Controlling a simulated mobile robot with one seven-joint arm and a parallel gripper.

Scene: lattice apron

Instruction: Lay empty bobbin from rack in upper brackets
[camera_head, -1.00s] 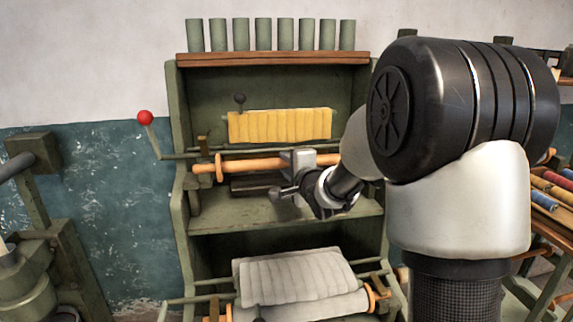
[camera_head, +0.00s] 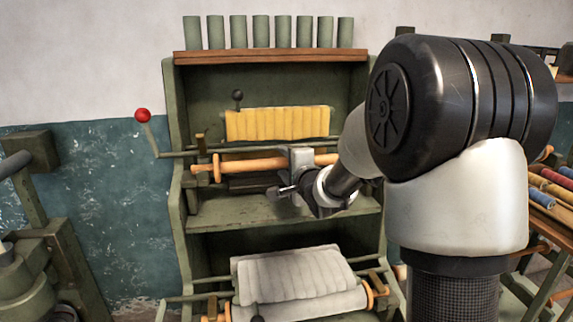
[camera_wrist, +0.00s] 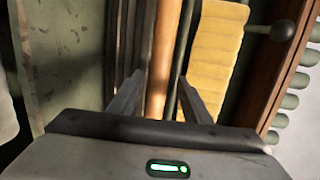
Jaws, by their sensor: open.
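The empty bobbin (camera_head: 250,165) is a bare orange wooden rod with a round flange near its left end. It lies level across the upper part of the green frame, below the yellow wrapped roll. Its left end is by the upper left bracket (camera_head: 201,147); I cannot tell exactly how it rests there. The right bracket is hidden behind my arm. My gripper (camera_head: 300,160) is at the rod's right half. In the wrist view the bobbin (camera_wrist: 162,55) runs between the two open fingers of my gripper (camera_wrist: 160,95), with gaps beside it.
The rack (camera_head: 552,200) with coloured bobbins stands at the right, partly behind my arm. A red-knobbed lever (camera_head: 143,116) sticks out at the left. The yellow roll (camera_head: 280,124) hangs above the bobbin. A white roll (camera_head: 295,275) lies on the lower brackets. Green tubes stand on top.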

